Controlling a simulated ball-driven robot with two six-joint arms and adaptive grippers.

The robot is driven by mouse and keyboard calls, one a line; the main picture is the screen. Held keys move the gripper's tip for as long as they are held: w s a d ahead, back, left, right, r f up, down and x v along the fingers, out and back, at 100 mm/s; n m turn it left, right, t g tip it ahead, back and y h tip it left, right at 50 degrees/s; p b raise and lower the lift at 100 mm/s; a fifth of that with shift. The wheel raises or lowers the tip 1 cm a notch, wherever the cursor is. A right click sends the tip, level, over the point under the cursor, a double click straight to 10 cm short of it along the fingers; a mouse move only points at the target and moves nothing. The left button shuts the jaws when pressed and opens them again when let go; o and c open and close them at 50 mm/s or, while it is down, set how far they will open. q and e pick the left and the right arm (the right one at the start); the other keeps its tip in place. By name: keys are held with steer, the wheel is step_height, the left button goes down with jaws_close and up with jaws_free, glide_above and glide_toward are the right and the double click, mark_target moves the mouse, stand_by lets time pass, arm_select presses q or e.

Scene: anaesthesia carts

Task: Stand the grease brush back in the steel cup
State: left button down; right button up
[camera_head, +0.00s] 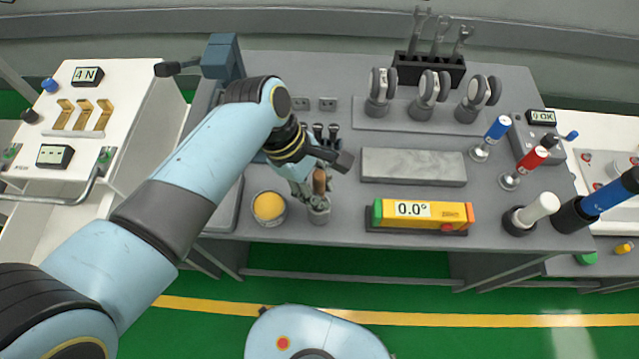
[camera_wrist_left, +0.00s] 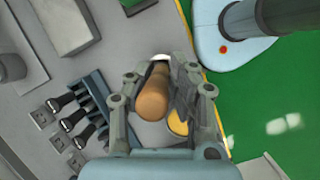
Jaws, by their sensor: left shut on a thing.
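My left gripper (camera_head: 312,186) is shut on the brown wooden handle of the grease brush (camera_head: 319,181). The handle also shows between the fingers in the left wrist view (camera_wrist_left: 153,92). The steel cup (camera_head: 319,213) stands on the grey bench near its front edge, directly below the gripper in the head view. The brush is roughly upright over the cup. Its lower end is hidden, so I cannot tell whether it is inside the cup. My right gripper is not in view.
A pot of yellow grease (camera_head: 269,207) stands just left of the cup. A yellow level (camera_head: 424,214) lies to the right, with a grey plate (camera_head: 413,166) behind it. Dark-handled tools (camera_wrist_left: 78,120) stand in a rack behind the gripper. Bare bench lies between cup and level.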

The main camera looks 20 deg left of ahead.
arm_select(q)
steer(key=shift+f, duration=0.2)
stand_by(0.6)
jaws_free()
stand_by(0.6)
stand_by(0.4)
steer(key=v, duration=1.2)
